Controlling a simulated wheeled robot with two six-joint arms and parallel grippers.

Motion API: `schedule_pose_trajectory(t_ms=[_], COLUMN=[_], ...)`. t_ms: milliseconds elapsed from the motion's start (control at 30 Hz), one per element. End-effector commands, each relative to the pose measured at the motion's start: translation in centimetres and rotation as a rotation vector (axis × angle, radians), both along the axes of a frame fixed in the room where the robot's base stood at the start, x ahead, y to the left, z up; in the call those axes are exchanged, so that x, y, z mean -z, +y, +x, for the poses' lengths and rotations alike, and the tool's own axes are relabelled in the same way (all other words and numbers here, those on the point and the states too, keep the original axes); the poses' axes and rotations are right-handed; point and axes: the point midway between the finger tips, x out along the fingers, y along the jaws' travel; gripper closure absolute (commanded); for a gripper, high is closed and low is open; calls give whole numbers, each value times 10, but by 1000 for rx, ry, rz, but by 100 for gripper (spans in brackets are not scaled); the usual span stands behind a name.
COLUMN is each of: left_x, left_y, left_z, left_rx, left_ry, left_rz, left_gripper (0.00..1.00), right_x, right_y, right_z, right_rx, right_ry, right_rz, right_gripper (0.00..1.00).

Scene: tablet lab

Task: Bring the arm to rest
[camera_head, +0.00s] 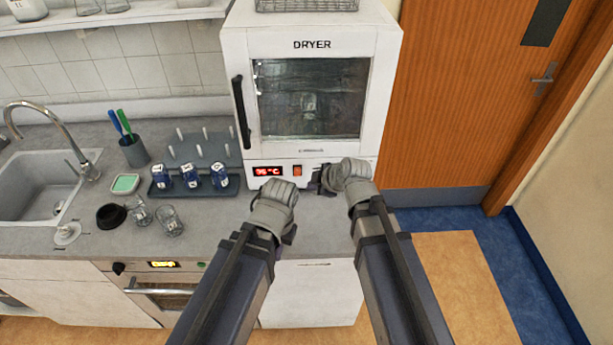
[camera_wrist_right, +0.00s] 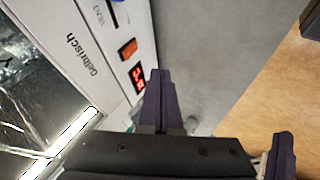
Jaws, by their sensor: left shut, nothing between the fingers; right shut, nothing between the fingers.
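My left gripper (camera_head: 289,236) is shut and empty, over the front edge of the counter below the dryer. My right gripper (camera_head: 318,183) is shut and empty, close in front of the dryer's lower panel, right of the orange switch. In the right wrist view its fingertips (camera_wrist_right: 160,85) are together beside the dryer's panel. Both arms reach in from the bottom of the head view, with grey wrists near each other. No object is in either gripper.
The white dryer (camera_head: 310,155) stands on the counter with its door closed and a red lit display. A wooden door (camera_head: 460,110) is at the right.

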Motion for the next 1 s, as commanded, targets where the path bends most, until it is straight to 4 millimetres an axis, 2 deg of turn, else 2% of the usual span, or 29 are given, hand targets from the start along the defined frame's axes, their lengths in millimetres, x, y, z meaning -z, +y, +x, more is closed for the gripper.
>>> schedule_pose_trajectory(t_ms=[100,367,467,567,667,800,1000], left_x=[-6,-5,-3,1,7,15,23], left_y=[0,0,0,0,0,0,0], left_z=[0,0,0,0,0,0,0], left_rx=[0,0,0,0,0,0,-1], left_ry=[0,0,0,0,0,0,0], left_rz=[0,0,0,0,0,0,0], left_gripper=[100,100,100,100,100,100,100], right_x=[-6,-4,0,14,34,58,75], right_y=[-3,-3,0,5,9,7,-6], right_z=[-6,-5,-11,-28,-56,-100,-150], right_rx=[-1,0,17,84,214,472,858], right_ry=[0,1,32,132,289,501,668], right_rz=[-1,0,8,26,37,15,-54], right_gripper=[100,100,100,100,100,100,100])
